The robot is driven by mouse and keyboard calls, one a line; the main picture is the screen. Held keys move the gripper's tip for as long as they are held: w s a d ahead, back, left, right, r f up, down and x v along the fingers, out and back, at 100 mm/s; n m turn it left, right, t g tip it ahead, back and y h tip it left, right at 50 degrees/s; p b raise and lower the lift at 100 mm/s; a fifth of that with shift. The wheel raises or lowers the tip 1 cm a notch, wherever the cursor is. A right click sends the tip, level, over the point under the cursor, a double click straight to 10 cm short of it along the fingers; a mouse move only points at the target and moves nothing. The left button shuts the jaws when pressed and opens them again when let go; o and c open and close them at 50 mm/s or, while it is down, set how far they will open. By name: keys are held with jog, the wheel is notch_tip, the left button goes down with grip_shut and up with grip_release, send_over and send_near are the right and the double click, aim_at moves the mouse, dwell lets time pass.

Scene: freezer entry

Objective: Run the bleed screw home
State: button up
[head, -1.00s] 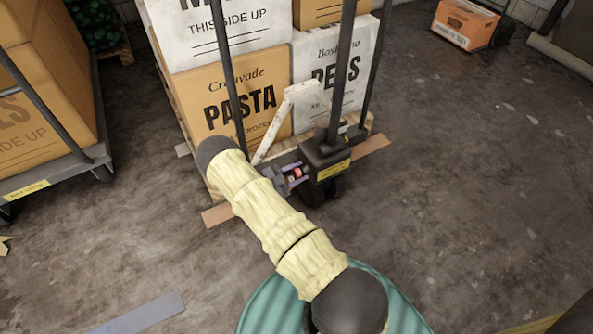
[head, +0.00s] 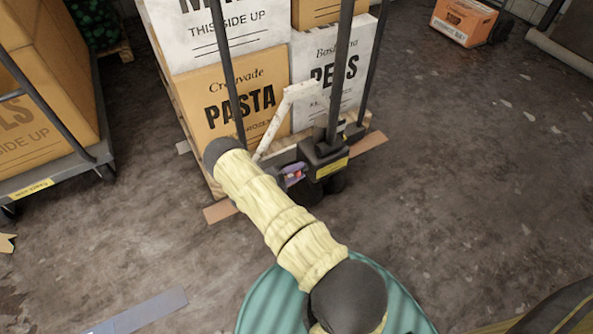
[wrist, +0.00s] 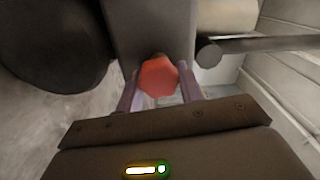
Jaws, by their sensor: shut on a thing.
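The bleed screw (wrist: 158,76) is a red hexagonal head in the middle of the wrist view, against a dark grey block. My gripper (wrist: 159,90) has a pale purple finger on each side of it and is shut on it. How deep the screw sits is hidden behind its head. In the head view, my gripper (head: 293,172) is at the left side of the pallet jack's dark pump block (head: 323,159), with only a small bit of red showing between the fingers.
Stacked boxes (head: 236,104) stand on a pallet behind the jack, with dark upright bars in front. A loaded cart (head: 60,180) is at the left. An orange box (head: 462,24) lies at the far right. The floor on the right is largely clear.

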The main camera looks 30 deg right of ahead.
jog(key=shift+a+f+m, duration=0.1)
jog(key=shift+a+m, duration=0.1)
jog(key=shift+m, duration=0.6)
jog(key=o, duration=1)
jog(key=a+p, duration=0.4)
jog(key=a, duration=1.3)
jog(key=shift+s+a, duration=0.15)
jog(key=shift+s, duration=0.2)
